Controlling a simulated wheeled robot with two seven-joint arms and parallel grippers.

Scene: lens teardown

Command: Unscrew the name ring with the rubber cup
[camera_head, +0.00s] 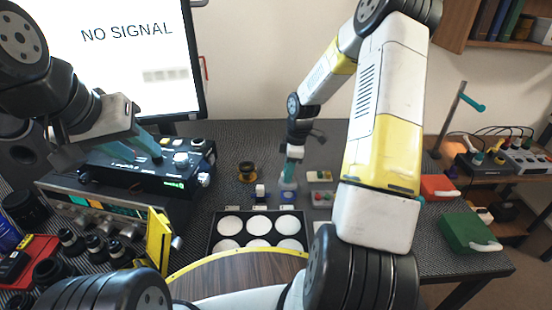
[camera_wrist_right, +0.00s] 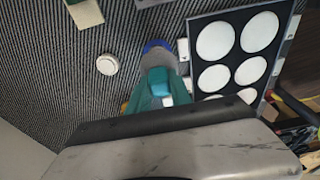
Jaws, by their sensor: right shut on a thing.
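My right gripper (camera_head: 290,177) points straight down behind the tray, its teal fingers shut on a small grey piece with a blue lower part (camera_head: 288,196). The right wrist view shows the teal fingers (camera_wrist_right: 160,82) around this grey-and-blue piece (camera_wrist_right: 152,58); I cannot tell for sure whether it is the rubber cup. A dark, brass-banded cylinder (camera_head: 247,172), which may be the lens, stands on the mat to the left, apart from the gripper. No name ring can be made out. My left gripper (camera_head: 150,146) is over the black knobbed box; its opening is unclear.
A black tray with several white round pads (camera_head: 213,243) lies in front of the right gripper. The black knobbed box (camera_head: 128,176) is at the left. A red (camera_head: 438,187) and a green block (camera_head: 466,233) lie at the right. The ribbed mat behind the tray has some free room.

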